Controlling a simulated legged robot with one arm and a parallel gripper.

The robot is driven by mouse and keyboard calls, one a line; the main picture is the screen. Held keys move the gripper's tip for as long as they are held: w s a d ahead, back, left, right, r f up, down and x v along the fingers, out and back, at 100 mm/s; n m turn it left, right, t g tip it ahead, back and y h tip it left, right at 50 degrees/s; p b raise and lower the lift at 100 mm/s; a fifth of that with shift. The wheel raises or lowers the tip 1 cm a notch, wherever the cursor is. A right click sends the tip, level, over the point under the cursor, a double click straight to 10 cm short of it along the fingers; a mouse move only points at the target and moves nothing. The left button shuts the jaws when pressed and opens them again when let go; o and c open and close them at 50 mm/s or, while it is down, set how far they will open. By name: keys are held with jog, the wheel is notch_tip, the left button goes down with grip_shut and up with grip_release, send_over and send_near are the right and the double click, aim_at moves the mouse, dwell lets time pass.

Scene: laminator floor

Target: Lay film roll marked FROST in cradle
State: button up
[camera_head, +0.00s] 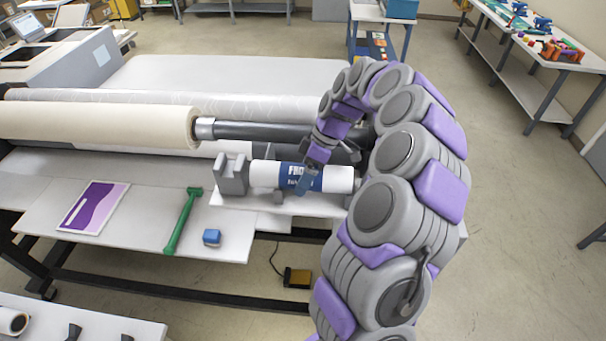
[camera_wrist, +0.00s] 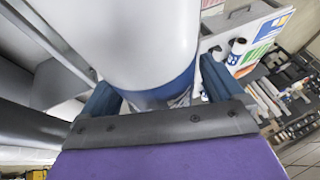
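The film roll (camera_head: 333,179) is white with a blue label whose visible letters start with "FRO"; the rest is covered. It lies level, left to right, over a white shelf, its left end close beside a grey notched cradle block (camera_head: 232,176). My gripper (camera_head: 305,182) comes down on the label from above. In the wrist view the roll (camera_wrist: 150,40) fills the space between the two blue fingers of my gripper (camera_wrist: 158,88), which appear to press on its sides. I cannot tell whether the roll touches its supports. The cradle's right side is largely hidden by my arm.
A big cream roll (camera_head: 95,124) on a dark shaft lies behind. Another roll (camera_head: 13,321) sits on the bottom-left table. Floor is clear at right.

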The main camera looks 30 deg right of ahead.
jog(key=shift+o, duration=0.3)
jog(key=shift+d, duration=0.5)
jog(key=shift+r, duration=0.3)
jog(key=p+v, duration=0.4)
jog(key=v, duration=1.2)
jog(key=shift+d+r, duration=0.25)
jog(key=shift+d, duration=0.2)
jog(key=shift+a, duration=0.1)
